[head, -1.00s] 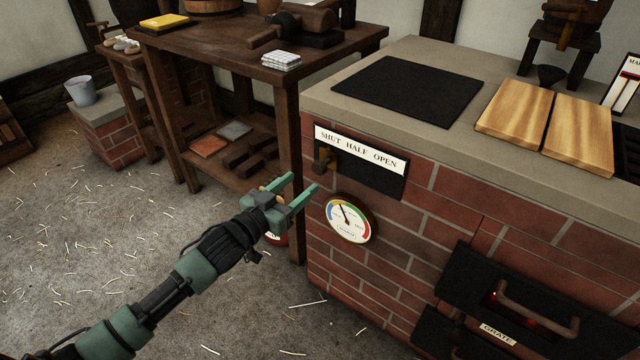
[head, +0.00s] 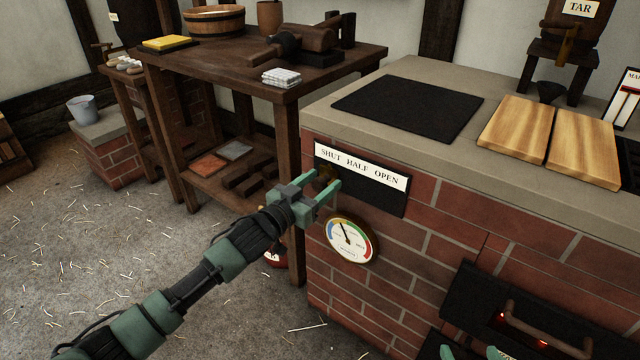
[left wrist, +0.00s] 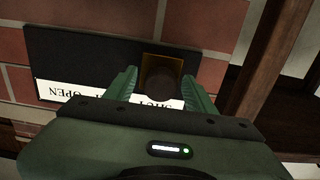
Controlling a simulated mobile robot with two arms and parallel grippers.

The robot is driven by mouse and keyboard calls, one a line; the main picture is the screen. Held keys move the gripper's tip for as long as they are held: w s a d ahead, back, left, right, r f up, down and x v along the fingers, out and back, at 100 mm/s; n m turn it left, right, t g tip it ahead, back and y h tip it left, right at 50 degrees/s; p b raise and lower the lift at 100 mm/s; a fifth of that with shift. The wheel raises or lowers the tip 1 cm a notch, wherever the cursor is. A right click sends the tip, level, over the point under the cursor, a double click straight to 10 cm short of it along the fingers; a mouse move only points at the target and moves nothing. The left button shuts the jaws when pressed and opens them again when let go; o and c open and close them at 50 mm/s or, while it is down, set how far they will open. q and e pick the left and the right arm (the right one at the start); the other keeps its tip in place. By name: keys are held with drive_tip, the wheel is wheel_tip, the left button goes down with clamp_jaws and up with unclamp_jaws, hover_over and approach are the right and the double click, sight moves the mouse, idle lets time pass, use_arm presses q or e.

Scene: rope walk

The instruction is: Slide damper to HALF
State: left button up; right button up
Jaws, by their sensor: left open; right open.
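The damper knob (head: 326,173) is at the SHUT end of the black slide plate (head: 370,191) on the brick stove's side, under the label SHUT HALF OPEN (head: 360,164). In the left wrist view the dark round knob (left wrist: 160,84) with its brass piece sits between the two open fingers; the label is upside down there. My left gripper (head: 330,189) is open with its fingers on either side of the knob, partly hiding it. Whether they touch it cannot be told. My right gripper (head: 470,353) shows only green fingertips at the bottom edge, apart and empty.
A round gauge (head: 349,239) is just below the slide plate. The grate door (head: 510,320) with its bar handle is lower right. Wooden boards (head: 515,128) and a black mat (head: 408,105) lie on the stove top. A wooden workbench (head: 225,52) stands close on the left.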

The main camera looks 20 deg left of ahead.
use_arm(q)
clamp_jaws()
idle(1.4)
